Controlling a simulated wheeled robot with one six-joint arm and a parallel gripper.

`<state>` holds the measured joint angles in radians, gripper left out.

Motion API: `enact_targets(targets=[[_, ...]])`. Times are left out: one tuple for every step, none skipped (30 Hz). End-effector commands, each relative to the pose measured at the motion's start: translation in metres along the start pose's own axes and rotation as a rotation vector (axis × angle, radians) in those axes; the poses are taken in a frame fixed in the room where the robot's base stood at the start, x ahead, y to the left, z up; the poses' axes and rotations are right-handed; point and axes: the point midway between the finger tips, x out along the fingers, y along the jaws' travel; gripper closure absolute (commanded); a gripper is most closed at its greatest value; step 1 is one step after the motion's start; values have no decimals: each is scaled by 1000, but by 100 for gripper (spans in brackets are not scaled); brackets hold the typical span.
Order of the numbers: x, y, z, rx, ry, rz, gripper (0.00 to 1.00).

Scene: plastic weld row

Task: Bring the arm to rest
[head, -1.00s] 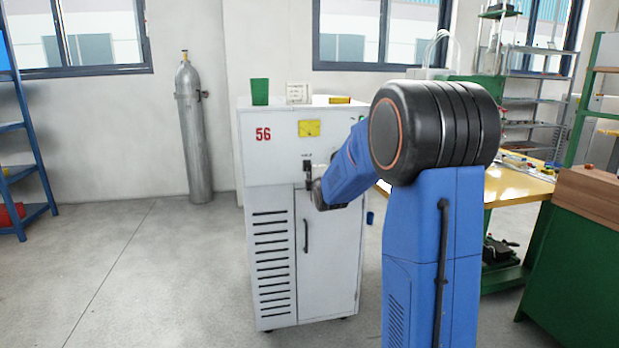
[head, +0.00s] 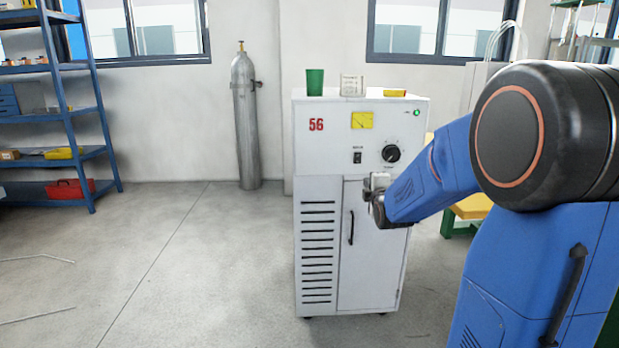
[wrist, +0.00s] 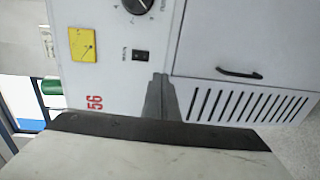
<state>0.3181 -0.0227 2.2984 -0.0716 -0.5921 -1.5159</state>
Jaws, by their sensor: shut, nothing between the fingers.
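My gripper (head: 376,182) is held out in front of the white cabinet marked 56 (head: 362,230), level with the top of its door and below the black knob (head: 391,154). In the wrist view its fingers (wrist: 160,97) are together with nothing between them. They overlap the cabinet front in that view; the gap to it is hard to judge. The black rocker switch (head: 357,157) is in plain view, up and left of the gripper. It also shows in the wrist view (wrist: 141,56), clear of the fingers. A small green lamp (head: 417,112) shows at the panel's upper right.
A green cup (head: 315,82), a small white box (head: 352,85) and a yellow item (head: 395,92) stand on the cabinet top. A grey gas cylinder (head: 246,120) stands by the wall. Blue shelves (head: 104,130) are at the left. The floor (head: 190,270) left of the cabinet is open.

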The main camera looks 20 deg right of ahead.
Motion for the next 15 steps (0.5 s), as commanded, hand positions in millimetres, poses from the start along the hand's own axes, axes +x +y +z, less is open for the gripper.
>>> enact_targets(targets=[[0, 0, 0, 0, 0, 0, 100], [0, 0, 0, 1, 0, -1, 100], [-1, 0, -1, 5, 1, -3, 100], [-3, 0, -2, 12, 2, -8, 100], [-5, 0, -4, 22, 4, -14, 100], [-10, -1, -7, 41, 6, -28, 100], [-15, -1, -10, 62, 9, -40, 100], [-20, -2, -13, 86, 11, -58, 100], [-30, -4, -18, 125, 14, -84, 100], [-37, -5, -22, 157, 15, -107, 100], [-46, -7, -26, 192, 16, -131, 100], [-58, -11, -32, 241, 15, -168, 100], [-68, -14, -36, 280, 13, -196, 100], [-78, -16, -40, 317, 10, -223, 100], [-91, -20, -46, 366, 5, -260, 100]])
